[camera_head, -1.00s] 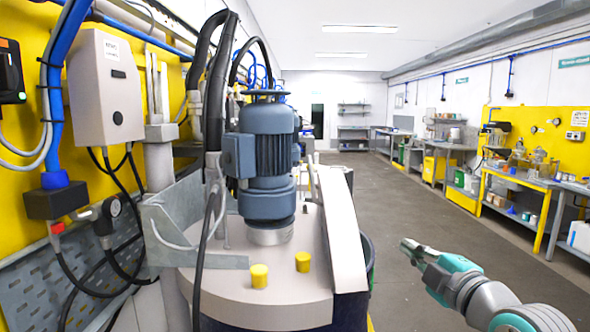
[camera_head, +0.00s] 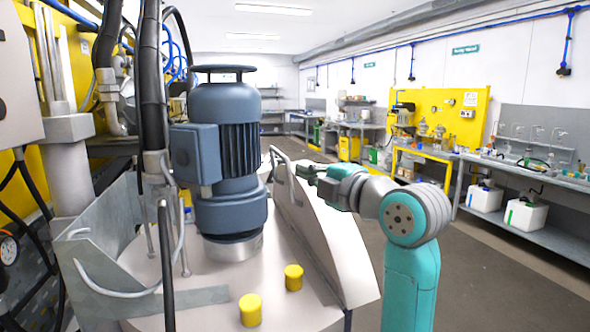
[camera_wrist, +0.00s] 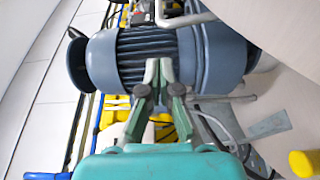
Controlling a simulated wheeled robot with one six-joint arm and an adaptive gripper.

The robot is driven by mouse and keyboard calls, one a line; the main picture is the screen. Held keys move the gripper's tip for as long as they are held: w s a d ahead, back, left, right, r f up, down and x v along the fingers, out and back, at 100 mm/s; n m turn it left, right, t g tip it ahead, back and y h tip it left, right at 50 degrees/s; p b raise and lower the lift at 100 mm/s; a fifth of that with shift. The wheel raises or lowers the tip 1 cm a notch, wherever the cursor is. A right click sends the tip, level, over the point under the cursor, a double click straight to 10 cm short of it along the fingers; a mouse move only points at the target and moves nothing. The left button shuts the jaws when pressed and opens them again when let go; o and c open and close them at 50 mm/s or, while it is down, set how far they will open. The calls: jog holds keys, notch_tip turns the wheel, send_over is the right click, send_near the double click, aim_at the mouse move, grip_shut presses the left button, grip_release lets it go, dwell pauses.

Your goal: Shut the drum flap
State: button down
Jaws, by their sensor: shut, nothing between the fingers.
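The drum flap (camera_head: 325,235) is a pale plate on the right side of the drum lid (camera_head: 205,275). It stands raised and tilted, with a bar handle (camera_head: 284,172) at its far end. In the wrist view the flap (camera_wrist: 290,45) fills the upper right and the handle (camera_wrist: 185,19) crosses the top. My gripper (camera_head: 303,171) is shut and empty, close to the handle on the outer side of the flap. I cannot tell whether it touches. In the wrist view my gripper's fingertips (camera_wrist: 158,68) appear in front of the motor.
A blue-grey motor (camera_head: 225,150) stands on the lid beside the flap. Two yellow caps (camera_head: 293,277) stick up from the lid. A black hose (camera_head: 153,90) and a metal bracket (camera_head: 100,255) are at left. The floor on the right is clear up to the benches.

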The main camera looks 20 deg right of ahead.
jog(key=x, duration=0.8)
jog(key=shift+d, duration=0.1)
jog(key=d+f+m+t+h, duration=0.1)
jog(key=d+f+m+t, duration=0.1)
jog(key=d+m, duration=0.65)
jog(key=d+f+m+t+h, duration=0.1)
jog(key=d+f+m+t, duration=0.2)
jog(key=d, duration=1)
jog(key=d+f+m+h, duration=0.2)
jog(key=d+f+m, duration=0.2)
jog(key=f+m, duration=0.2)
jog(key=d+f+m+h, duration=0.3)
jog(key=d+f+m, duration=0.2)
jog(key=f, duration=0.5)
jog(key=shift+f+m+h, duration=0.3)
jog(key=shift+f+m, duration=0.1)
jog(key=shift+m, duration=0.65)
